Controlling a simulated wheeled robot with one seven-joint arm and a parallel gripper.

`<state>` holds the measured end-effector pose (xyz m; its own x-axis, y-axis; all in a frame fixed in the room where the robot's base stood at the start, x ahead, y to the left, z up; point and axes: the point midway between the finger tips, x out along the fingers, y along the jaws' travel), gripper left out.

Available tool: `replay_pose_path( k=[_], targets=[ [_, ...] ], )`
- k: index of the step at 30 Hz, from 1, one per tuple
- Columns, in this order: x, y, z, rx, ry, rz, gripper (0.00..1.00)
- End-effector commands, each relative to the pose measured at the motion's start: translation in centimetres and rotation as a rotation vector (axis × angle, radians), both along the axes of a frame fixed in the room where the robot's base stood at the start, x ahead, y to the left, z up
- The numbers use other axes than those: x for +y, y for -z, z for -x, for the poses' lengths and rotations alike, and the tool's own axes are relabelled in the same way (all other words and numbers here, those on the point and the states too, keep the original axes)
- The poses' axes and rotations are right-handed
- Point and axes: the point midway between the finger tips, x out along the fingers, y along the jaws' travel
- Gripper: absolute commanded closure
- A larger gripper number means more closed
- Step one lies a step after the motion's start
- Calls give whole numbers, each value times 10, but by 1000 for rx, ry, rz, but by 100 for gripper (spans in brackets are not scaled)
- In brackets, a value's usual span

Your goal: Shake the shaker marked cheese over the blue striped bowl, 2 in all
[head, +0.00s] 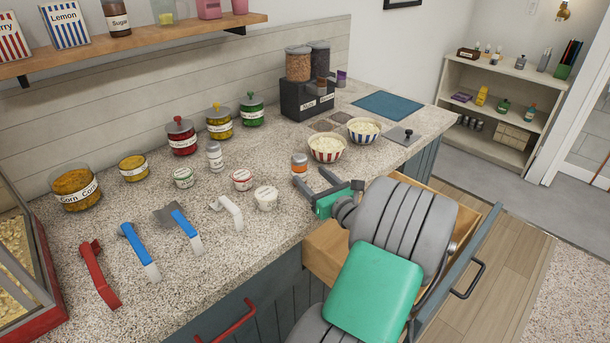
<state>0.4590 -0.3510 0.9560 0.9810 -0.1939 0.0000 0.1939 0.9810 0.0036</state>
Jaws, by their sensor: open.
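The blue striped bowl (364,133) stands on the counter with pale food in it, right of and behind a red striped bowl (326,155). Another shaker, with a grey top (215,160), stands further left. The marks on both shakers are too small to read, so I cannot tell which says cheese. My gripper (310,175) is open and low over the counter, its fingertips pointing at the orange-topped shaker. I cannot tell whether they touch it.
Several lidded jars (181,138) and small tubs (241,181) stand left of my gripper. Scoops (140,252) lie at the front left. A black box with dispensers (307,100) stands behind the bowls. An open drawer (325,250) is below my arm. A blue mat (387,105) lies clear.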

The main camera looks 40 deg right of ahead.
Motion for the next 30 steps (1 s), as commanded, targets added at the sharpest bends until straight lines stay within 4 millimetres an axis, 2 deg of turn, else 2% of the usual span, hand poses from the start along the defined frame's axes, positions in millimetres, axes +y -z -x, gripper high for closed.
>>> replay_pose_path(
  k=[11, 18, 26, 30],
  targets=[
    [-6, 2, -47, 2, -3, 4, 36],
    [-11, 3, -87, 1, -2, 3, 36],
    [-14, 4, -92, 2, 1, 3, 36],
    [-14, 4, -92, 2, 1, 3, 46]
  ],
)
